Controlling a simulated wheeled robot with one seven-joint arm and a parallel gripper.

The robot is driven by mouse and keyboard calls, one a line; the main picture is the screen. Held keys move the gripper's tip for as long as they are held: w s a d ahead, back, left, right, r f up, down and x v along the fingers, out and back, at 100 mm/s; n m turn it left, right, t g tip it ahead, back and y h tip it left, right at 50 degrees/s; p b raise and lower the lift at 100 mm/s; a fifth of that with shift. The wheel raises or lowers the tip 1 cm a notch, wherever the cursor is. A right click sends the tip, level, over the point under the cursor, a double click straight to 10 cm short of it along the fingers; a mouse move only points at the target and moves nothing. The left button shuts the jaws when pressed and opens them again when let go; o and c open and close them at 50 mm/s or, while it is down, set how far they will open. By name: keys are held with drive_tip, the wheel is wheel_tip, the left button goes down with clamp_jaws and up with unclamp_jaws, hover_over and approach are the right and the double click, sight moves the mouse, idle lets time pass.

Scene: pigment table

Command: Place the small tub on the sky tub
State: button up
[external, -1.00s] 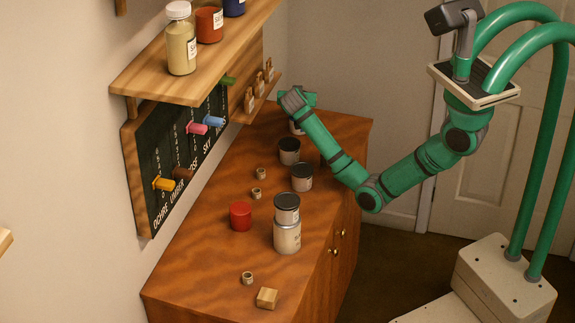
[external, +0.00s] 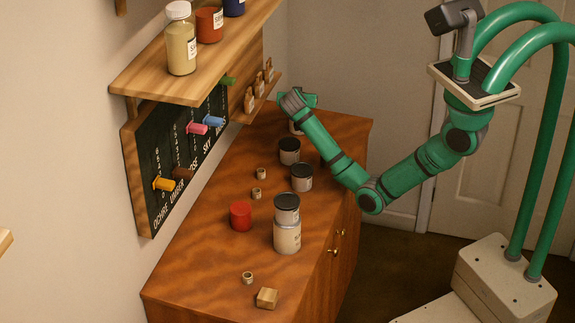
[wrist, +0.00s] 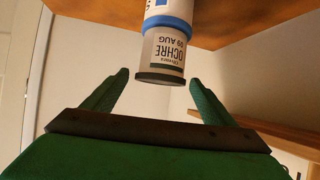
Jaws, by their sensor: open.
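In the wrist view, which looks inverted, a small tub (wrist: 163,52) with a dark lid and a label reading OCHRE sits end to end against a wider white tub with a blue band (wrist: 168,23), likely the sky tub. The two look stacked and in line, with the small one on top. My gripper (wrist: 158,85) is open, one finger either side of the small tub's lid end, with gaps showing on both sides. In the external view my gripper (external: 297,98) is at the far end of the cabinet, and the stack is mostly hidden behind my arm.
On the cabinet top (external: 205,260) stand two dark-lidded cans (external: 289,152) (external: 302,179), another can stack (external: 287,236), a red tub (external: 241,217), small rings (external: 247,278) and a wooden block (external: 267,298). A shelf (external: 150,85) and pegged board (external: 150,209) are on the left wall.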

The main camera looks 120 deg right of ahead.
drive_tip(key=v, duration=1.1)
drive_tip(key=shift+f, duration=0.15)
